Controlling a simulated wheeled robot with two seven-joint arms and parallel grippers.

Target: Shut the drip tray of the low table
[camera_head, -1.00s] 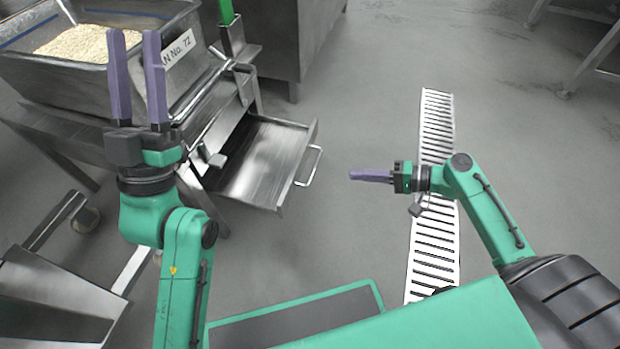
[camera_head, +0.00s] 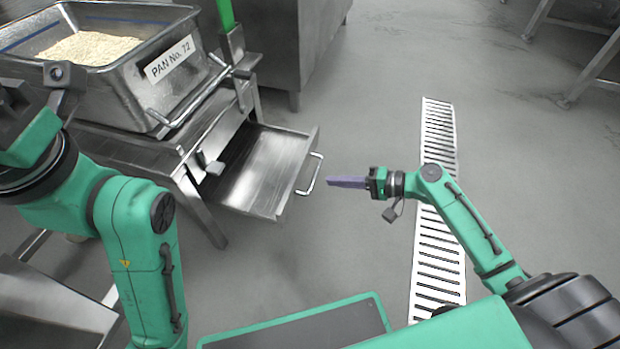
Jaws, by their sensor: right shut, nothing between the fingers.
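The drip tray (camera_head: 259,168) is a shallow steel drawer pulled out from the right side of the low table (camera_head: 131,150). Its front panel carries a bar handle (camera_head: 317,175) that faces right. My right gripper (camera_head: 332,182) is shut and empty, with purple fingers pointing left. In the picture its tips are just right of the handle, with a small gap. My left arm stands at the left in front of the low table. Its gripper fingers are not visible.
A steel pan (camera_head: 140,85) labelled PAN No. 72 with rice (camera_head: 92,48) stands on the low table. A green upright (camera_head: 226,14) rises beside it. A steel cabinet (camera_head: 285,45) stands behind. A slotted floor drain (camera_head: 437,250) crosses the clear grey floor at right.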

